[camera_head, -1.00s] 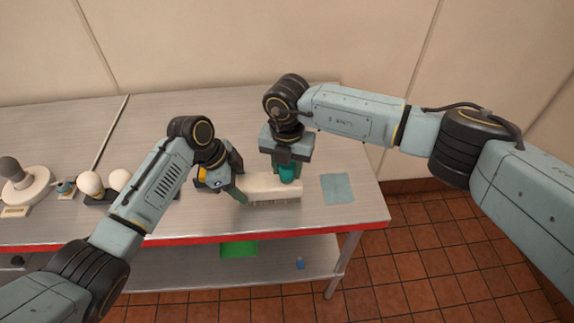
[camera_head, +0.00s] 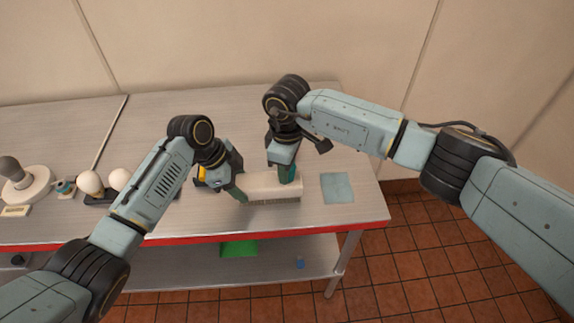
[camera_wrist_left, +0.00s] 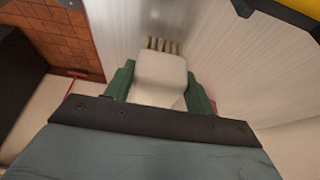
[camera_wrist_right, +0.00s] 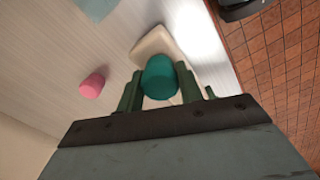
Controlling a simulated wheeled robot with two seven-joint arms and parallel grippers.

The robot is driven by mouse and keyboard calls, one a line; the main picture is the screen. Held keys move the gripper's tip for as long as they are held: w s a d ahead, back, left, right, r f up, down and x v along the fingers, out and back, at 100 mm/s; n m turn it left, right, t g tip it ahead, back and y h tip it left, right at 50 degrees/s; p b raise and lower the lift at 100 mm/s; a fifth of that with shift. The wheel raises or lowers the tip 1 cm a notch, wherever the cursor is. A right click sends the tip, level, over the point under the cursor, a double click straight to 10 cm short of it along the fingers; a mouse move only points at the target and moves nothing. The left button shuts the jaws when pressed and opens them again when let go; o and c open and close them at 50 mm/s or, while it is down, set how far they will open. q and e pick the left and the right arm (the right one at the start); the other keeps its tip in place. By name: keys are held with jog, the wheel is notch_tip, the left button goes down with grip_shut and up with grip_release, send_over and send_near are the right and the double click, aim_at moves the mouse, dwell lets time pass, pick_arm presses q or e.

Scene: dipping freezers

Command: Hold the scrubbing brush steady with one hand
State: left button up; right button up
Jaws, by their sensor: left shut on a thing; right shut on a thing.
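The scrubbing brush (camera_head: 262,186) is a long pale block with bristles hanging down its near side, low over or on the steel table. My left gripper (camera_head: 240,190) is shut on its left end. In the left wrist view the brush (camera_wrist_left: 160,72) is between the green fingers, bristles beyond. My right gripper (camera_head: 286,173) is at the brush's right end. In the right wrist view its fingers (camera_wrist_right: 160,84) are shut on a teal round-topped thing (camera_wrist_right: 159,76), which covers part of the brush's pale end (camera_wrist_right: 156,42). I cannot tell whether the two touch.
A pale blue cloth (camera_head: 337,188) lies right of the brush. A pink thing (camera_wrist_right: 92,85) stands on the table in the right wrist view. White round-headed items (camera_head: 91,184) and a round white base (camera_head: 36,186) stand left. The table's red front edge (camera_head: 180,239) is close.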

jog(key=o, duration=1.2)
jog(key=shift+c, duration=1.5)
